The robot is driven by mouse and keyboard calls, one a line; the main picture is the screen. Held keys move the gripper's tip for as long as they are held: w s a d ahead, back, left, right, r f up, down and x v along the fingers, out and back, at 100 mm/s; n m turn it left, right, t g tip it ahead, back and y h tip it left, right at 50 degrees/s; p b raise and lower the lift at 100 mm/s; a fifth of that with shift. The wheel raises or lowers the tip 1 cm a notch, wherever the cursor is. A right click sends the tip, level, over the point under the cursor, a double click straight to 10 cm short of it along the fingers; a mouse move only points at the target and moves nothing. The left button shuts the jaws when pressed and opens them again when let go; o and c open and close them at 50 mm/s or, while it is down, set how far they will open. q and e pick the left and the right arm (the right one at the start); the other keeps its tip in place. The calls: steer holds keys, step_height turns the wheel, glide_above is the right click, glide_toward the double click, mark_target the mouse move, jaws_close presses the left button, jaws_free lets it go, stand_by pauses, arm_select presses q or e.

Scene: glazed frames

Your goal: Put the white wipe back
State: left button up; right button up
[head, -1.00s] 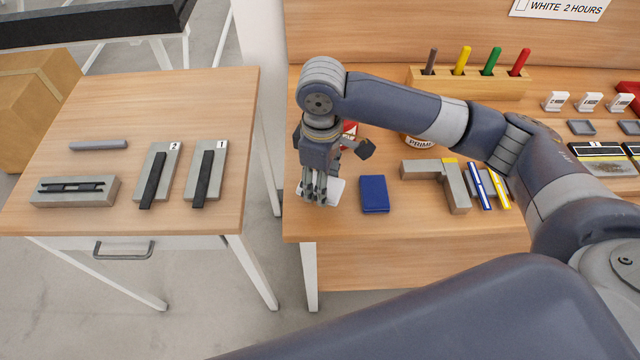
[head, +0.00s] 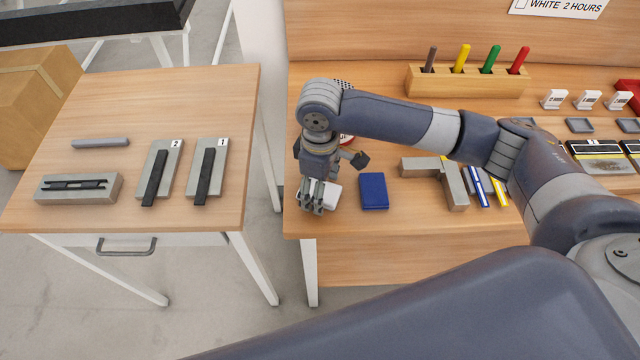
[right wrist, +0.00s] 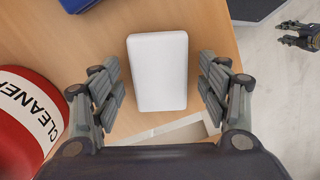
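The white wipe (right wrist: 158,70) is a pale rounded block lying between the fingers of my right gripper (right wrist: 158,88) in the right wrist view. Wood-coloured gaps show on both sides, so the fingers look open and apart from it. In the head view my right gripper (head: 317,205) is low at the bench's front left corner, and the wipe (head: 333,196) shows partly behind its fingers. A pale rectangular outline or shallow holder (right wrist: 185,128) shows below the wipe in the wrist view, partly hidden by my gripper. My left gripper (right wrist: 298,36) appears at the wrist view's upper right, fingers apart.
A blue block (head: 374,192) lies just right of my right gripper. A red and white cleaner can (right wrist: 28,118) stands close to it. Grey L-shaped block (head: 452,184), coloured markers (head: 490,58) and cards are farther right. A side table (head: 95,220) stands left across a gap.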

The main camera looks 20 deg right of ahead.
steer(key=shift+r, duration=0.55)
step_height(320, 180, up, 11)
steer(key=b, duration=0.1)
steer(key=shift+r+b, duration=0.15)
steer(key=shift+b, duration=0.2)
